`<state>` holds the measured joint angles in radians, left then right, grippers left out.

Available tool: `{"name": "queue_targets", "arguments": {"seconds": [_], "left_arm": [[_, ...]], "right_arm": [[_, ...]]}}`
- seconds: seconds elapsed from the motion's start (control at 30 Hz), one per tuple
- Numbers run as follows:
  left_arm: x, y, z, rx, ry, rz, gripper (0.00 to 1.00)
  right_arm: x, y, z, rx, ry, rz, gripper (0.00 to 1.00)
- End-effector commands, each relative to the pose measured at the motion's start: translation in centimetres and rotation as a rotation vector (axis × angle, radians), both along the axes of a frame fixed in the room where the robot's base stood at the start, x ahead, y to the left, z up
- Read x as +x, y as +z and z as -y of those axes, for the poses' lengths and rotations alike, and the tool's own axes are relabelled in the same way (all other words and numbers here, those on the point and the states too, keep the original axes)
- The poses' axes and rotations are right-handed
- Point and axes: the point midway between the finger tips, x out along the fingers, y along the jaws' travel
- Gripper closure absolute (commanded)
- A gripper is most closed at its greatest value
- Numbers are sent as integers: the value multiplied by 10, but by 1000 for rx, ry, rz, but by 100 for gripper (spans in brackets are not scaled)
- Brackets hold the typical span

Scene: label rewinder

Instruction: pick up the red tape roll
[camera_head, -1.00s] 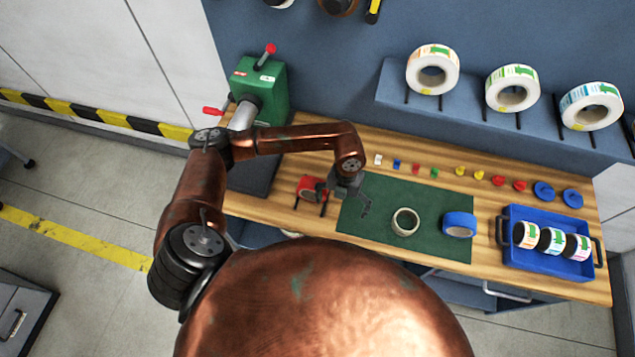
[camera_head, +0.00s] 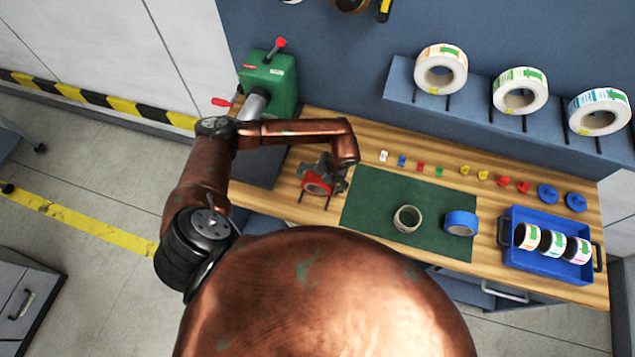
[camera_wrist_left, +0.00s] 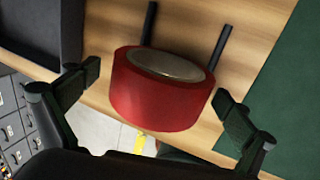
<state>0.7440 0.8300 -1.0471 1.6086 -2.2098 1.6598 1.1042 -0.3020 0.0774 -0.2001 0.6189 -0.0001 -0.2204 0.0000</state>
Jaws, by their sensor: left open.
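The red tape roll (camera_head: 317,184) rests on two dark rails at the left part of the wooden bench, left of the green mat. My left gripper (camera_head: 322,176) is over it in the head view, and partly covers it. In the left wrist view the red tape roll (camera_wrist_left: 160,90) sits between the two spread fingers of my left gripper (camera_wrist_left: 160,92). There is a gap on each side, so the fingers do not touch it. My right gripper is not in view.
A blue tray (camera_head: 548,262) with label rolls stands at the right. A green machine (camera_head: 268,80) stands at the back left. Small coloured pieces line the bench's back.

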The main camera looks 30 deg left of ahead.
Motion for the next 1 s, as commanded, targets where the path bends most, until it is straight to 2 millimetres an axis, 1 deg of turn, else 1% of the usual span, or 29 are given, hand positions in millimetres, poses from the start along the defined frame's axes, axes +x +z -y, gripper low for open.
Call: {"name": "queue_targets", "arguments": {"seconds": [0.17, 0.9, 1.0], "left_arm": [[0, 0, 1, -1, -1, 1, 2], [1, 0, 1, -1, -2, 1, 53], [1, 1, 1, -1, -2, 1, 53]], "right_arm": [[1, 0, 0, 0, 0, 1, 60], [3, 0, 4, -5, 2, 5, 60], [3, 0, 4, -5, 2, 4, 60]]}}
